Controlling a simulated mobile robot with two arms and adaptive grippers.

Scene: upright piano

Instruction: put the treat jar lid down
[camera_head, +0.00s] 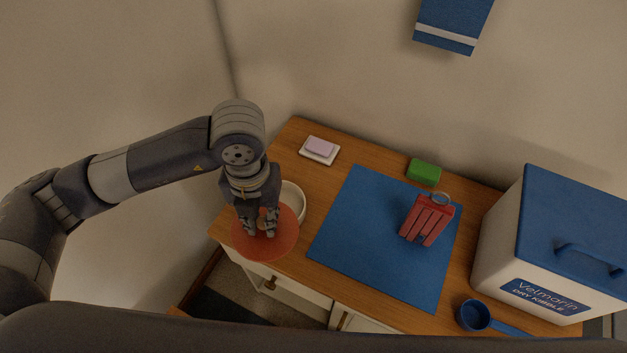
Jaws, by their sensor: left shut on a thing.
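The treat jar lid (283,240) is a flat orange-red disc in the head view, over the left front corner of the wooden counter. My left gripper (257,226) comes down on it from above, its fingers shut on the small knob at its middle. The lid partly covers a white round bowl or jar (297,199) just behind it; I cannot tell which. Whether the lid touches the counter or hangs above it is hard to tell. My right gripper is not in view.
A blue mat (365,230) covers the counter's middle, with a red ridged object (427,220) on it. A kibble bin (510,240) and blue scoop (473,316) stand right. A green block (424,172) and white dish (331,158) lie at the back. The mat's left part is clear.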

